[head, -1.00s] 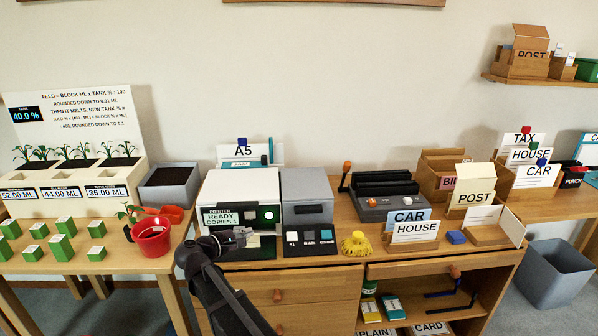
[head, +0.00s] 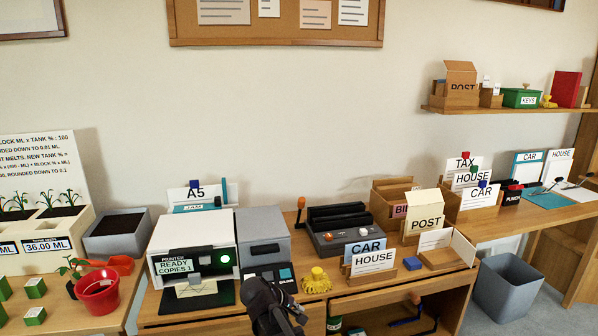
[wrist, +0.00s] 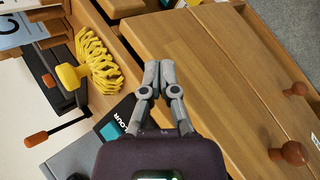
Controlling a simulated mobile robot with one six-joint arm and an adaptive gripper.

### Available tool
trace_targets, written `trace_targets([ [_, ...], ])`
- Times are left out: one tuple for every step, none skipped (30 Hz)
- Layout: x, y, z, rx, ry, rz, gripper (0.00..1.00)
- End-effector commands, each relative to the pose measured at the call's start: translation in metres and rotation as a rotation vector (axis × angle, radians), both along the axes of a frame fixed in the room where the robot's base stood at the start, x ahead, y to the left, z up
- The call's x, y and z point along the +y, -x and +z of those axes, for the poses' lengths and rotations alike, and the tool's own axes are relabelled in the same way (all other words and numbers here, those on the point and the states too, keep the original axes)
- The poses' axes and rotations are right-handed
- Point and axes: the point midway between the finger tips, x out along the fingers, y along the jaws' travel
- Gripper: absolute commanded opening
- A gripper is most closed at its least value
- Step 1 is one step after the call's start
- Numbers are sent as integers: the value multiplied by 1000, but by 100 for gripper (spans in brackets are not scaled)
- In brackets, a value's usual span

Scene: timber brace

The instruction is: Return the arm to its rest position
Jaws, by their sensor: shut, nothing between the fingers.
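My arm (head: 262,305) is folded low at the bottom of the head view, in front of the desk and the small control panel. My gripper (wrist: 159,75) shows clearly in the wrist view, with its two grey fingertips together and nothing between them. It hangs over the wooden desk front (wrist: 205,75). In the head view its grey fingers are partly cut off at the bottom edge.
The printer (head: 192,245) has a sheet (head: 196,288) at its front. Drawer knobs (wrist: 294,153) protrude. A grey bin (head: 507,290) stands right.

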Motion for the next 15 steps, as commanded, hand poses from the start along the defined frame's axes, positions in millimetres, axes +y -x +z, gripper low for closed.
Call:
trace_targets([
  [-17, 8, -4, 12, -35, -42, 0],
  [-25, 11, -7, 17, -60, -67, 0],
  [-35, 16, -11, 26, -91, -99, 0],
  [-43, 19, -13, 32, -114, -124, 0],
  [-50, 23, -16, 38, -137, -149, 0],
  [-60, 28, -19, 45, -169, -182, 0],
  [-66, 32, -22, 51, -192, -205, 0],
  [-73, 36, -24, 56, -216, -231, 0],
  [-81, 41, -27, 63, -248, -264, 0],
  [-87, 45, -29, 68, -270, -289, 0],
  [-93, 49, -31, 73, -293, -314, 0],
  [-101, 55, -33, 81, -324, -347, 0],
  [-106, 60, -35, 85, -348, -373, 0],
  [-112, 64, -37, 90, -371, -398, 0],
  [-118, 70, -39, 96, -403, -431, 0],
])
